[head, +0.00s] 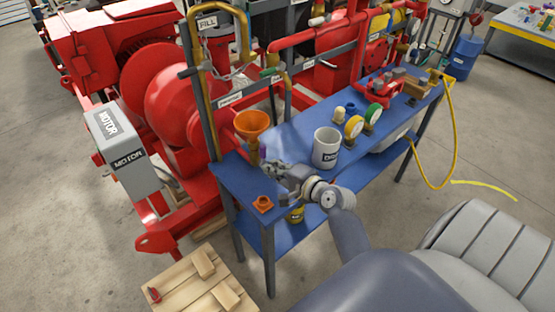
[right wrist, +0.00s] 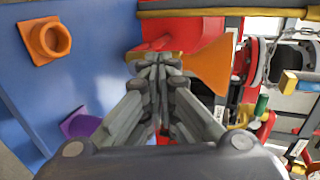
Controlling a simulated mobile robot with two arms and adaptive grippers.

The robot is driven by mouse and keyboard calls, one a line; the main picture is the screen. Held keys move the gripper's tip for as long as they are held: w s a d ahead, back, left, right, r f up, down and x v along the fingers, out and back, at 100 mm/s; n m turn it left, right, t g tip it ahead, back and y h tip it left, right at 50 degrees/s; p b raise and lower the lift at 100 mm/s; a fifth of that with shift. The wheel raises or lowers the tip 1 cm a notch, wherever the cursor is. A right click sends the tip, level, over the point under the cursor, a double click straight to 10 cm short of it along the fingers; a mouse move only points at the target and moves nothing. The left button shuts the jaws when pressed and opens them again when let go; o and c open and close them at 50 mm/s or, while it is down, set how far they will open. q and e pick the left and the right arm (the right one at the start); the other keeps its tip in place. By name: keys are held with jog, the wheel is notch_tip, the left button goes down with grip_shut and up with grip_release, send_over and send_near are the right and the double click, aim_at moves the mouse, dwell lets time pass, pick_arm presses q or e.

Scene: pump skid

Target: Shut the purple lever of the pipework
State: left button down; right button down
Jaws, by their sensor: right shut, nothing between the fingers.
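A small purple piece (head: 263,152), which looks like the lever, stands beside the brass fitting under the orange funnel (head: 252,125) at the bench's left end. My right gripper (head: 268,168) is shut and empty, with its fingertips close to that piece. I cannot tell whether they touch. In the right wrist view the shut fingers (right wrist: 158,62) point at a brass part and a red pipe (right wrist: 178,30), with the funnel (right wrist: 210,68) to the right, and hide what is behind them. A purple faceted object (right wrist: 80,122) shows low against the blue surface; I cannot tell whether it belongs to the lever. My left gripper is out of view.
The blue bench (head: 228,178) holds an orange flanged piece (head: 262,204), a white mug (head: 326,147), and yellow and green gauges (head: 354,127). Upright pipes rise behind the funnel. A wooden pallet (head: 190,283) lies on the floor at front left.

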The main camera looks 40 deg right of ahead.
aim_at(263, 153)
jog(key=w+b, duration=0.2)
jog(key=w, duration=0.1)
jog(key=w+d+f+b, duration=0.1)
jog(key=w+b, duration=0.2)
jog(key=w+d+f+b, duration=0.1)
jog(key=w+b, duration=0.1)
jog(key=w, duration=0.1)
jog(key=shift+d+f, duration=0.15)
jog(key=shift+f, duration=0.1)
jog(key=shift+w+d+f+b, duration=0.1)
jog(key=shift+d+f+b, duration=0.45)
jog(key=shift+d, duration=0.35)
jog(key=shift+w+d+f+b, duration=0.1)
jog(key=shift+d+f+b, duration=0.3)
jog(key=shift+d+b, duration=0.35)
jog(key=shift+d+f+b, duration=0.45)
jog(key=shift+d+f, duration=0.05)
jog(key=shift+d, duration=0.5)
jog(key=shift+w+r+p+v, duration=0.1)
jog(key=shift+r+p+v, duration=0.1)
jog(key=shift+p+v, duration=1.25)
jog(key=shift+w+r+p+v, duration=0.1)
jog(key=shift+r+p+v, duration=0.1)
jog(key=shift+p+v, duration=1.2)
jog(key=shift+w+r+p+v, duration=0.1)
jog(key=shift+r+p+v, duration=0.15)
jog(key=shift+p+v, duration=1.15)
jog(key=shift+s+r+b, duration=0.1)
jog(key=shift+s+b, duration=0.45)
